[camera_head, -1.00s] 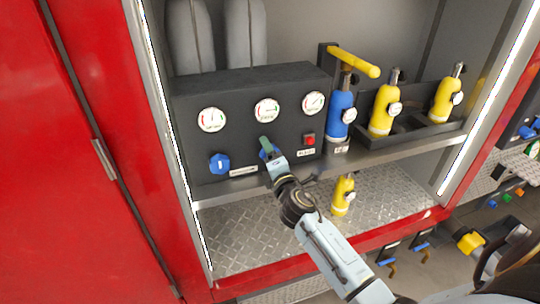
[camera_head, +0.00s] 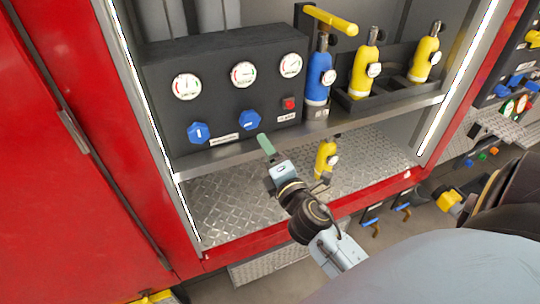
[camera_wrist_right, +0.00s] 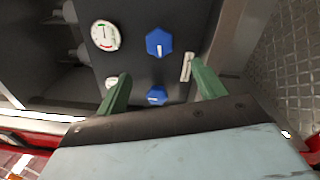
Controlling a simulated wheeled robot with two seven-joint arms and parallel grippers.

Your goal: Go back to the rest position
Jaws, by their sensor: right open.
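My right gripper (camera_head: 266,146) reaches up from the bottom right in the head view. Its green fingers stand in front of the black control panel (camera_head: 219,101), just below the right blue knob (camera_head: 250,120). In the right wrist view the gripper (camera_wrist_right: 162,90) is open, its fingers spread wide with nothing held. Two blue knobs, one nearer (camera_wrist_right: 157,95) and one farther (camera_wrist_right: 158,42), show in the gap, apart from the fingers. The left blue knob (camera_head: 199,132) is free on the panel. My left gripper is out of view.
The panel has three gauges and a red button (camera_head: 289,103). A blue cylinder (camera_head: 318,80) with a yellow handle and yellow cylinders (camera_head: 365,65) stand on the shelf. A yellow bottle (camera_head: 326,158) stands on the metal floor (camera_head: 225,200) below. Red doors (camera_head: 60,150) are at left.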

